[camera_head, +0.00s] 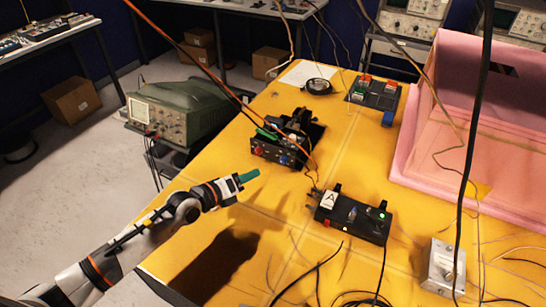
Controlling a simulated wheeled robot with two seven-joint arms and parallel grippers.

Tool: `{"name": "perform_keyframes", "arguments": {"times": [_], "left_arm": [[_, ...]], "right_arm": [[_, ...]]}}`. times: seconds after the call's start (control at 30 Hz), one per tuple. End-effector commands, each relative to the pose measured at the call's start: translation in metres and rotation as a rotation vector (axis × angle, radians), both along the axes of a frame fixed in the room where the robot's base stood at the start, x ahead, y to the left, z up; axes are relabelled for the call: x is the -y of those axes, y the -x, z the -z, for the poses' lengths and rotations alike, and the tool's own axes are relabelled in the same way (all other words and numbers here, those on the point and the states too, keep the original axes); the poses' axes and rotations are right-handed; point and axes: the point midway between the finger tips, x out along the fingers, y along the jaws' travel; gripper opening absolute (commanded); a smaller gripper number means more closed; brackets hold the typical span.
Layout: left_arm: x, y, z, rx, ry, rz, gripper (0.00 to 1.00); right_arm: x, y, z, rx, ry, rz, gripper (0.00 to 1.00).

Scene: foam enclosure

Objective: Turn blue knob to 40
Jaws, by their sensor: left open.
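A small black device (268,154) stands on the yellow table (340,155) near its middle, with red and blue knobs on its front. The blue knob (284,160) is small in view and its dial setting cannot be read. My left gripper (249,176) comes in from the left with green fingertips, just short of this device and apart from it. It is open and nothing shows in it. A second black box (352,218), with a white label marked A and a green light, lies to the right of the gripper. My right gripper is not in view.
A pink foam enclosure (460,175) fills the right side. A grey metal box (441,268) stands at front right among loose wires. An orange cable (190,55) and a black cable (474,130) hang across the view. A green oscilloscope (180,108) stands left of the table.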

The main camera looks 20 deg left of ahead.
Motion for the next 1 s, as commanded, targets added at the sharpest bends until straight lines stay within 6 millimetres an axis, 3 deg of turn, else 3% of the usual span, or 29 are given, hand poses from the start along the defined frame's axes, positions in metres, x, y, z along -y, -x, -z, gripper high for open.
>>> {"name": "perform_keyframes", "arguments": {"times": [0.17,0.5,0.8,1.0], "left_arm": [[0.004,-0.002,0.001,-0.01,0.035,-0.006,0.43],[0.029,-0.05,0.014,-0.007,0.03,-0.005,0.43],[0.05,-0.089,0.027,-0.007,0.03,-0.006,0.43],[0.055,-0.098,0.031,-0.009,0.029,-0.006,0.43]], "right_arm": [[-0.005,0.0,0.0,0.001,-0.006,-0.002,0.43],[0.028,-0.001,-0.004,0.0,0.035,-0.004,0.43],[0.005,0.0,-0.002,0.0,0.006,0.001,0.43],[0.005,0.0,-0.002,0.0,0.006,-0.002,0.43]]}}
